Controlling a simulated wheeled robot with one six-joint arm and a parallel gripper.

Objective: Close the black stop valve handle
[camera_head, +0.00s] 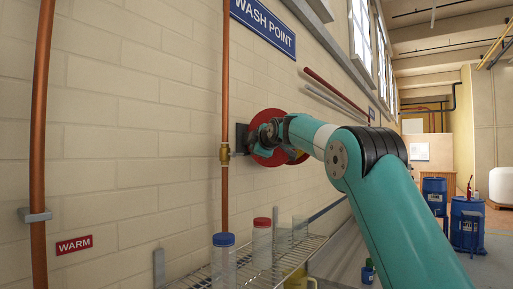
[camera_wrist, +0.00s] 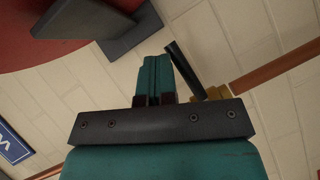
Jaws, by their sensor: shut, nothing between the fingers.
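The black stop valve handle (camera_wrist: 184,71) is a dark bar in the wrist view, slanting up and left from a brass valve body (camera_wrist: 217,92) on a copper pipe (camera_wrist: 272,70). My gripper's teal fingers (camera_wrist: 154,80) are together and empty, just left of the handle in the wrist view. Whether they touch it I cannot tell. In the head view my gripper (camera_head: 257,139) is right of the valve, in front of the red disc.
A red disc (camera_head: 271,116) on a dark wall bracket (camera_wrist: 128,30) is close to my gripper. Below is a wire shelf (camera_head: 262,268) with a blue-capped jar (camera_head: 223,258) and a red-capped jar (camera_head: 262,243). Another copper pipe (camera_head: 40,120) runs up at far left.

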